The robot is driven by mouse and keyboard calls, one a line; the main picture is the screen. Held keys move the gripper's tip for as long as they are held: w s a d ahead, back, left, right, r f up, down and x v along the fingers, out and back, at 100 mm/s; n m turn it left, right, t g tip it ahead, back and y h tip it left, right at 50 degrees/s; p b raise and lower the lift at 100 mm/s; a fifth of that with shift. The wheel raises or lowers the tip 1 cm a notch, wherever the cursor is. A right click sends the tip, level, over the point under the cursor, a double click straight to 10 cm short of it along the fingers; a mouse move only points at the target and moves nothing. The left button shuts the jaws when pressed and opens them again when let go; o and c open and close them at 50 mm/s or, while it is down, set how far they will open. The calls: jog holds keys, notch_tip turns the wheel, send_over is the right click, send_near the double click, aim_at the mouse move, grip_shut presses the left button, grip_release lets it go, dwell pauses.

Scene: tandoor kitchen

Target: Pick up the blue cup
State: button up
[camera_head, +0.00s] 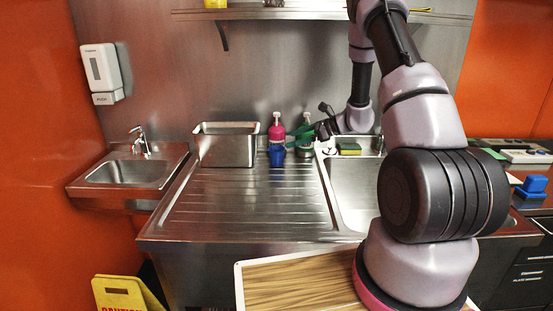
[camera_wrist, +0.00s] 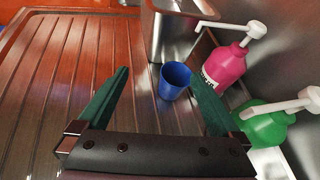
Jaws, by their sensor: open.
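The blue cup (camera_head: 277,156) stands upright on the ribbed steel drainboard (camera_head: 240,210), just in front of the pink pump bottle (camera_head: 277,131). In the wrist view the blue cup (camera_wrist: 174,80) is ahead of the fingertips, between their lines and closer to the right finger. My gripper (camera_wrist: 163,88) is open and empty, with two green fingers spread apart. In the head view my gripper (camera_head: 312,134) reaches in from the right, close to the cup. I cannot tell the exact gap between fingers and cup.
A steel container (camera_head: 226,147) stands left of the cup. A green pump bottle (camera_wrist: 268,123) is close to the right finger, and the pink bottle (camera_wrist: 226,65) is behind the cup. The sink basin (camera_head: 353,190) is to the right. The drainboard's front is clear.

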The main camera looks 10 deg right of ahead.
aim_at(276, 153)
jog(key=f, duration=0.2)
jog(key=w+d+f+m, duration=0.1)
jog(key=f, duration=0.1)
jog(key=w+d+f+m+t, duration=0.1)
jog(key=f, duration=0.1)
jog(key=shift+d+f, duration=0.15)
jog(key=shift+f, duration=0.15)
jog(key=shift+w+f, duration=0.1)
jog(key=shift+f, duration=0.2)
jog(key=x, duration=1)
jog(key=shift+w, duration=0.35)
jog(key=shift+m+t, duration=0.3)
jog(key=c, duration=1.5)
jog(key=shift+s+r, duration=0.1)
jog(key=shift+r, duration=0.15)
jog(key=shift+s+r, duration=0.1)
jog(key=shift+r, duration=0.65)
notch_tip(276, 153, up, 5)
jog(key=s+a, duration=0.1)
jog(key=s, duration=0.5)
jog(key=s+a, duration=0.1)
jog(key=s, duration=0.5)
jog(key=s+a, duration=0.2)
jog(key=s, duration=0.5)
